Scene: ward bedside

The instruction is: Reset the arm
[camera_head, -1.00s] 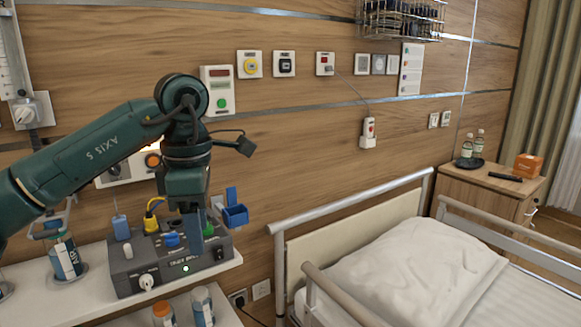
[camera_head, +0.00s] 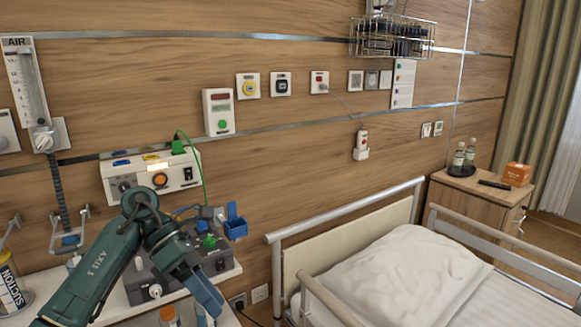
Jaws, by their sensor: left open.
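My left arm, dark green, comes in from the lower left and bends at its elbow in front of the grey device. My left gripper (camera_head: 207,297) points down and right, with blue fingers near the front of the shelf. It is open and I see nothing between its fingers. A bottle below it is partly covered by the fingers. My right gripper is out of the picture.
A grey device (camera_head: 212,262) with a blue holder (camera_head: 235,224) stands on the white shelf (camera_head: 118,308), close behind my arm. An orange-capped bottle (camera_head: 169,317) is below. A suction jar (camera_head: 12,290) stands at left. The bed rail (camera_head: 345,211) is to the right.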

